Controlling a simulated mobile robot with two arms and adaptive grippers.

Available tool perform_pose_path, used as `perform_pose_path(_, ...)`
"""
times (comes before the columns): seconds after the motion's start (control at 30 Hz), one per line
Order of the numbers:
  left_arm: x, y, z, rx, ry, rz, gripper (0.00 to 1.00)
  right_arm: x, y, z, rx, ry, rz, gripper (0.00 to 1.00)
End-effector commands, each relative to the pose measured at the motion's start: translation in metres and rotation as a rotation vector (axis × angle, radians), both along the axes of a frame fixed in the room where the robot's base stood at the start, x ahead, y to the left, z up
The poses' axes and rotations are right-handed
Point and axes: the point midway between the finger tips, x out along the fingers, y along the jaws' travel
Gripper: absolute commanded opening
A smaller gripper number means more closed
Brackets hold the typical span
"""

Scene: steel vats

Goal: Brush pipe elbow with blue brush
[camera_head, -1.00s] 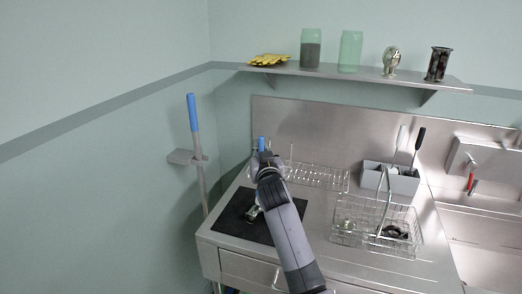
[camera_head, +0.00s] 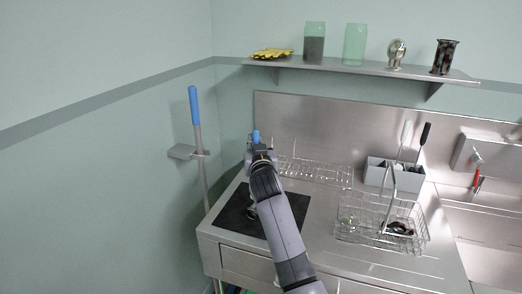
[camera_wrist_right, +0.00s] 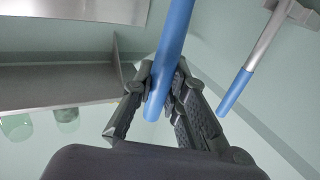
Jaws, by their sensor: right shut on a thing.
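My right gripper (camera_head: 262,156) is shut on the blue handle (camera_head: 256,136) of the blue brush, above the back of the black mat (camera_head: 236,218). In the right wrist view the gripper's fingers (camera_wrist_right: 165,88) close around the blue handle (camera_wrist_right: 176,40). The brush's head is hidden. A small shiny metal piece (camera_head: 251,212), probably the pipe elbow, lies on the mat, partly hidden by my right arm. The brush and the piece look apart, but I cannot see their contact clearly. My left gripper is not in view.
A long blue-handled tool (camera_head: 194,107) stands in a wall holder at left. A wire rack (camera_head: 318,173), grey caddy (camera_head: 376,174) and wire basket (camera_head: 350,236) stand right of my arm. A shelf (camera_head: 355,70) with jars runs above. The counter's front right is bare.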

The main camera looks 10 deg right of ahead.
Motion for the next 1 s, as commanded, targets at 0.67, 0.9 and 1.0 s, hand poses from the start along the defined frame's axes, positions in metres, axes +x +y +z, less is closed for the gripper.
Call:
perform_pose_path(0.67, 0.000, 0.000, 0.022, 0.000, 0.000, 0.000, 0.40, -0.016, -0.019, 0.000, 0.000, 0.000, 0.000, 0.00)
perform_pose_path(0.9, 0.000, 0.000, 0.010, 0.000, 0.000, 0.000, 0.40, -0.010, -0.013, -0.005, 0.002, 0.000, 0.000, 0.00)
perform_pose_path(1.0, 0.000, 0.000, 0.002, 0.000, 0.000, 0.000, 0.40, -0.005, -0.007, -0.006, 0.003, 0.001, 0.000, 0.00)
